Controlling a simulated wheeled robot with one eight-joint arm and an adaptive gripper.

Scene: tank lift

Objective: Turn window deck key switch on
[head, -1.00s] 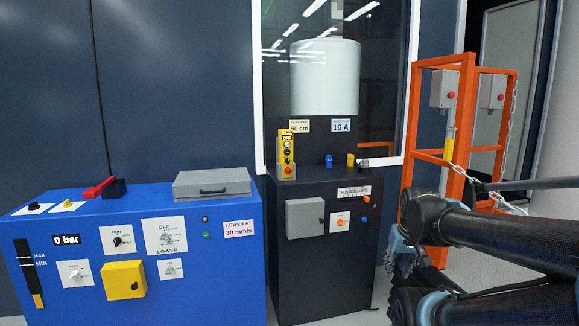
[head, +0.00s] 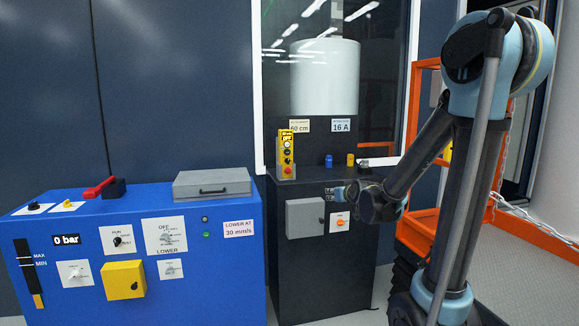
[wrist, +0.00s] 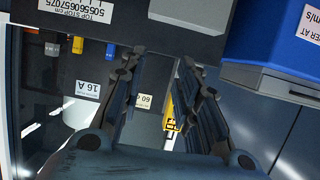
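The window deck is the top of the black cabinet (head: 318,260) below the window. At its right end is a small pale fitting (head: 363,161), perhaps the key switch; its setting is too small to tell. It also appears at the upper left of the wrist view (wrist: 51,48). My gripper (head: 335,192) is in front of the cabinet's upper face, below and left of that fitting. In the wrist view the two fingers (wrist: 160,65) are apart with nothing between them.
A yellow pendant (head: 287,153) stands at the deck's left. A grey box (head: 304,218) juts from the cabinet. A blue console (head: 205,285) is left; an orange frame (head: 425,170) is right.

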